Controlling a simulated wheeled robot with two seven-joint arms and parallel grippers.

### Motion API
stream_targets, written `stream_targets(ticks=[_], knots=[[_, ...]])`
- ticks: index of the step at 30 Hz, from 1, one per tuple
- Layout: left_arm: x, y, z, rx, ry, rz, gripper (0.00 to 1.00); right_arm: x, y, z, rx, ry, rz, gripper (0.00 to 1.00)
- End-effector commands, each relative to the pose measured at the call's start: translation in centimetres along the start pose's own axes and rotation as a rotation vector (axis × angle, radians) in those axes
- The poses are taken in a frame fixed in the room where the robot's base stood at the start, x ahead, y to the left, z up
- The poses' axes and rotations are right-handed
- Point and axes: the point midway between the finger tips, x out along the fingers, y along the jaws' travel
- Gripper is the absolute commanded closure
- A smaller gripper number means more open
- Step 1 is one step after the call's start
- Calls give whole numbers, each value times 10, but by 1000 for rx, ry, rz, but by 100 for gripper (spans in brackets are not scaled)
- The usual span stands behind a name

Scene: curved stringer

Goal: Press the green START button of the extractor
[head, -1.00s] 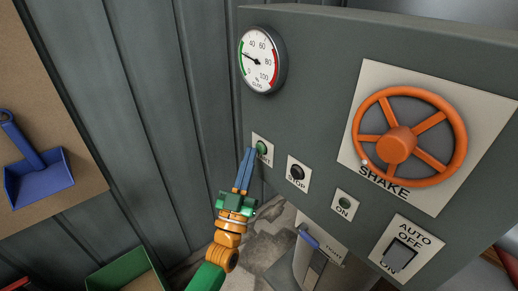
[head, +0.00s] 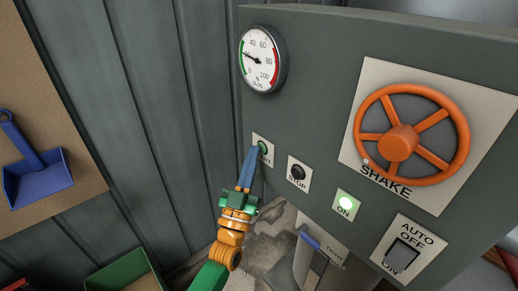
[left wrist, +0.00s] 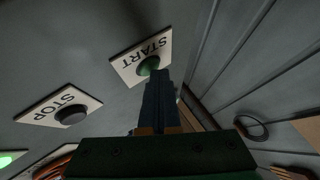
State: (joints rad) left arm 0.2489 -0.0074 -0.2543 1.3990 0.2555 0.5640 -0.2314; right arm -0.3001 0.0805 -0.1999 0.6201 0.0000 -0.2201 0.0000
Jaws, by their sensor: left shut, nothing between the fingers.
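The green START button (head: 263,147) sits on a white plate on the grey extractor panel (head: 310,110). My left gripper (head: 254,151) is shut and empty, its blue fingertips at the START button and partly covering it in the head view. In the left wrist view the fingertips (left wrist: 155,76) meet the green button (left wrist: 148,66) and appear to touch it. The ON lamp (head: 346,204) is lit bright green. My right gripper is not in view.
The black STOP button (head: 298,172) is just right of START. An orange SHAKE wheel (head: 400,142), an AUTO/OFF/ON switch (head: 403,255) and a dial gauge (head: 262,59) are on the same panel. A blue dustpan (head: 38,172) hangs at left.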

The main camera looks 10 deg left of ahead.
Motion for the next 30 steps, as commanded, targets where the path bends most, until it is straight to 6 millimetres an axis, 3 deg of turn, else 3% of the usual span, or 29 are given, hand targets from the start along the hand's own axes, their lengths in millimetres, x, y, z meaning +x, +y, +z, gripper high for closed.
stream_targets(ticks=[20,30], knots=[[-13,-9,-9,0,-1,0,100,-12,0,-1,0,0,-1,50],[-34,-26,-27,2,-2,0,100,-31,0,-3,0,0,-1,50]])
